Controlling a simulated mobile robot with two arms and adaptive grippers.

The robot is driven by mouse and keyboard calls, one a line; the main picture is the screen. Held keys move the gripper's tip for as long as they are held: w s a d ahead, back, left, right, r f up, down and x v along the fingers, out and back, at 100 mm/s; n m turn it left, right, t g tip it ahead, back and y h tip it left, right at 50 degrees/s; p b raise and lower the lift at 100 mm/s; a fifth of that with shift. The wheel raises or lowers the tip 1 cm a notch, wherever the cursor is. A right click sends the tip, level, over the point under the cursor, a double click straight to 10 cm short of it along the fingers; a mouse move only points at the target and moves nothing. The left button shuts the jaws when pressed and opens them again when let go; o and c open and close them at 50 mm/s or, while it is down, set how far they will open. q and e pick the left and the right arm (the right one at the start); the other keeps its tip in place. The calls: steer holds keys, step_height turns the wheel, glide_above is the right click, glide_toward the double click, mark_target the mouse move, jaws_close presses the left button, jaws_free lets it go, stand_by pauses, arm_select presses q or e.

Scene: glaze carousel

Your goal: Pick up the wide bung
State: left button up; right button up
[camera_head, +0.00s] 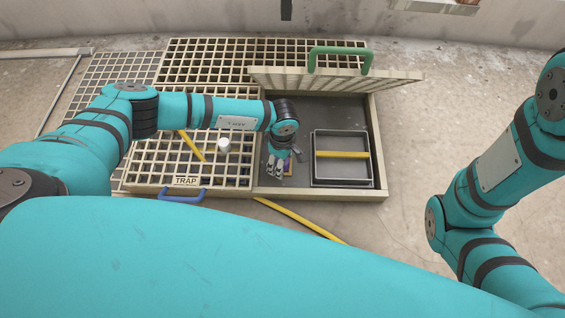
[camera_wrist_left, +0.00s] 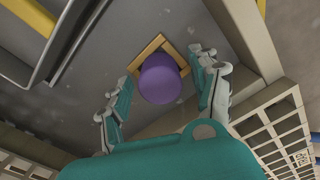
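A purple, round-topped bung (camera_wrist_left: 160,80), which I take to be the wide bung, sits on a tan square frame (camera_wrist_left: 150,46) on the grey floor of an open pit. My left gripper (camera_head: 280,168) reaches down into this pit in the head view. In the left wrist view its two fingers are spread, one on each side of the bung, with gaps visible between them and it. In the head view the gripper mostly hides the bung. My right arm is at the right of the head view; its gripper is out of view.
A raised grating lid (camera_head: 340,80) with a green handle (camera_head: 340,52) leans at the pit's back. A grey tray (camera_head: 341,181) with a yellow bar (camera_head: 342,155) stands right of the gripper. A white cylinder (camera_head: 224,145) stands on the left grating, marked TRAP, with a blue handle (camera_head: 181,197).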

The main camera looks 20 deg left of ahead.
arm_select(q)
steer(key=c, duration=1)
steer(key=shift+c, duration=0.2)
steer(key=shift+r, duration=0.1)
